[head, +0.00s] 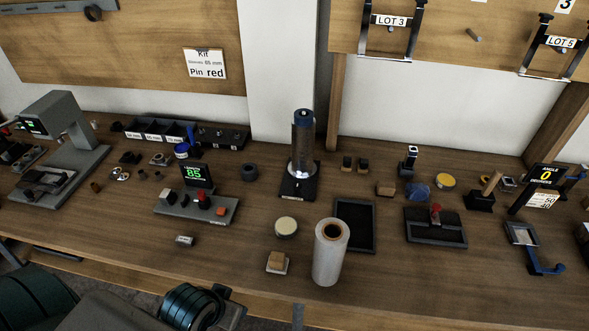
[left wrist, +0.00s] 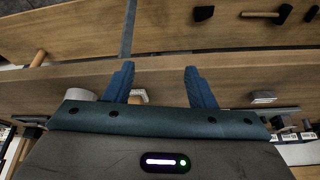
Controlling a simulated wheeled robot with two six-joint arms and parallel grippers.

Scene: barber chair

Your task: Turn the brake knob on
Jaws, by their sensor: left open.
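A grey control box (head: 222,210) with a green display (head: 197,174) reading 85 stands on the bench left of the middle. It carries a red knob (head: 204,199), a dark lever and an orange-red button (head: 221,211). I cannot read a brake label on any of them, so I cannot tell which is the brake knob. My left gripper (left wrist: 160,85) is open and empty, with its two blue fingers apart in the left wrist view. The wooden bench shows beyond them. My left arm shows at the bottom left of the head view. My right gripper is not in view.
A dark lamp-like cylinder (head: 303,140) stands behind and right of the box. A pale roll (head: 331,250) stands near the front edge, with a small wooden block (head: 277,261) beside it. A small grey block (head: 185,240) lies before the box. A grey press (head: 65,140) stands far left.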

